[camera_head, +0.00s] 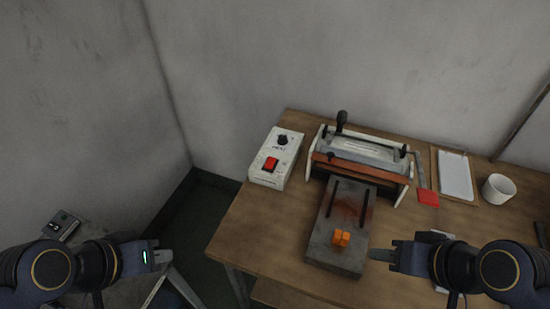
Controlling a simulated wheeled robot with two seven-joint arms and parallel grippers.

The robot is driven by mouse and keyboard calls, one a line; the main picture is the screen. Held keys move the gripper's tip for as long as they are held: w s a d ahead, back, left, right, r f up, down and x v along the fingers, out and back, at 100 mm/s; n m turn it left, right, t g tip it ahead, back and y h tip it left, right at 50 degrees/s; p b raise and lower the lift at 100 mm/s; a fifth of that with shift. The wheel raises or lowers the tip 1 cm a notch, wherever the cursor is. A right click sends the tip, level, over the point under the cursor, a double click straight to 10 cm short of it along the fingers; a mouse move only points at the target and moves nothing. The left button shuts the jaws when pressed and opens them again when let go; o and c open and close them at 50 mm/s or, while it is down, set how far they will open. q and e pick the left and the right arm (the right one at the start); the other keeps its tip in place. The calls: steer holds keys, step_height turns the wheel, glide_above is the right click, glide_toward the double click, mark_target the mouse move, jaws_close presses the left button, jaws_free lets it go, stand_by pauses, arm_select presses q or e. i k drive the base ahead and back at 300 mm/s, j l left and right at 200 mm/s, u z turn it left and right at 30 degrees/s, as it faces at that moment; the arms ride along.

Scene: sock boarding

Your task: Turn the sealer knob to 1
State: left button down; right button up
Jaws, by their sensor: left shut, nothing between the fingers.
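The sealer's control box (264,180) is white and sits at the table's back left. Its black knob (282,140) is on the far part of the top, and a red switch (270,164) sits nearer. The knob's setting is too small to read. The heat sealer (362,150) stands to the right of the box. My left gripper (170,256) is shut and empty at the lower left, off the table's left edge and well apart from the knob. My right gripper (372,254) is at the lower right, beside the grey block; its finger gap cannot be made out.
The table's left front (265,230) is clear. A grey stand (40,240) is at lower left.

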mark_target(283, 140)
steer(key=j+u, duration=0.15)
steer(key=u, duration=0.2)
steer(key=i+j+u, duration=0.1)
steer(key=u, duration=0.25)
steer(key=i+u, duration=0.15)
steer(key=u, duration=0.15)
